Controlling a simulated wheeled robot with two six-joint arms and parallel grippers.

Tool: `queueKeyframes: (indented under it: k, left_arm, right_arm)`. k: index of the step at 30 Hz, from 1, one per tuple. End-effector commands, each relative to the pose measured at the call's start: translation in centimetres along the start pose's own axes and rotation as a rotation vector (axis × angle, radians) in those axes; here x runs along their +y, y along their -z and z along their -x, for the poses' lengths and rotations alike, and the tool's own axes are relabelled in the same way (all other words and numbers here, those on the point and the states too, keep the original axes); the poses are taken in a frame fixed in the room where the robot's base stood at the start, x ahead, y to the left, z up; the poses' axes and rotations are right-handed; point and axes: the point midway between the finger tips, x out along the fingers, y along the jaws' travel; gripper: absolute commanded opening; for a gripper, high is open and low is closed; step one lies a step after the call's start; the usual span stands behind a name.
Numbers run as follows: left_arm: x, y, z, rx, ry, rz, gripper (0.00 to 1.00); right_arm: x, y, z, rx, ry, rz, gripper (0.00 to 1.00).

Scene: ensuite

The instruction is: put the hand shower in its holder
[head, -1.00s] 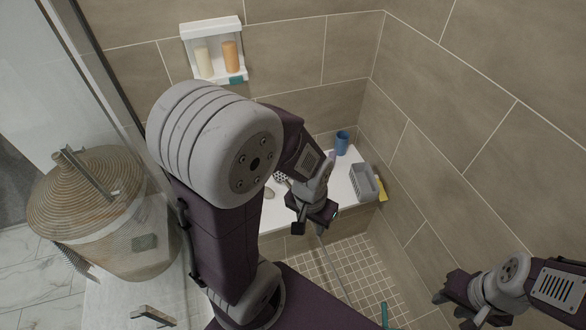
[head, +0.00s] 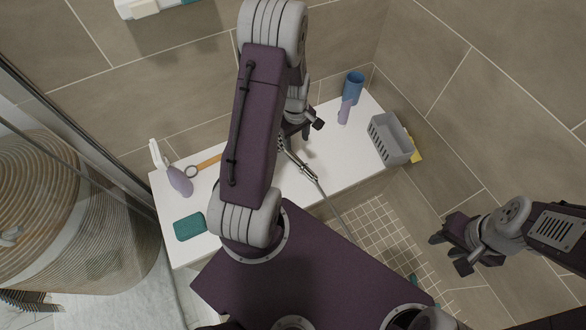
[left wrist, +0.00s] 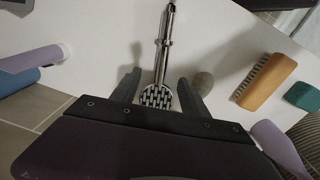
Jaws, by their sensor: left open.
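The chrome hand shower (head: 299,164) lies on the white bench (head: 345,150), and its hose runs down over the front edge. In the left wrist view its round spray head (left wrist: 157,96) lies between the spread fingers of my left gripper (left wrist: 159,80), with the handle (left wrist: 163,38) pointing away. My left gripper (head: 301,133) is open at the bench, partly hidden by my own arm in the head view. I cannot tell whether the fingers touch the shower. My right gripper (head: 451,253) is open and empty at the right. I cannot make out the holder.
Tiled walls close the back and right.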

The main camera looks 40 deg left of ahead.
Motion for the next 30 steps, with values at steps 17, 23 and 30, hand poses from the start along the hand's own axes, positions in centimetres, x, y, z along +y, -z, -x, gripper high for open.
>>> queueKeyframes:
  k: [17, 23, 30]
  left_arm:
    - [-0.3, 1.1, -6.4, -0.002, 0.004, 0.088, 0.53]
    - [-0.5, 1.4, -8.2, -0.003, 0.005, 0.089, 0.53]
    - [-0.6, 1.7, -11.7, -0.002, 0.004, 0.088, 0.53]
  right_arm:
    - [0.1, -0.3, -3.0, 0.001, 0.000, 0.000, 0.36]
    - [0.1, -0.4, -4.2, 0.001, 0.000, 0.000, 0.36]
    - [0.1, -0.6, -5.8, 0.001, 0.000, 0.000, 0.36]
